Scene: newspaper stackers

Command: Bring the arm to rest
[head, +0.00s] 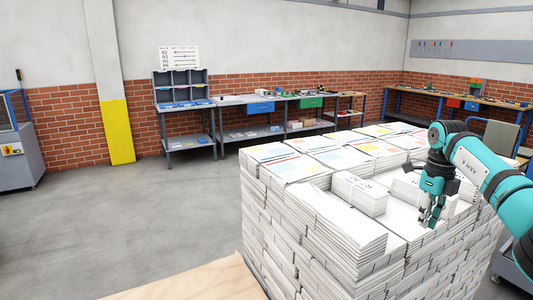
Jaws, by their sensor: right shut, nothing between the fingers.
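Bundles on the stack lie in uneven layers, and a small white bundle (359,194) lies left of the gripper. My left gripper is not in view.
A wooden surface (195,282) is at the bottom left of the stack. Open grey floor (120,215) lies to the left. Workbenches (270,100) line the brick wall, and a blue-grey machine (18,150) stands at the far left.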

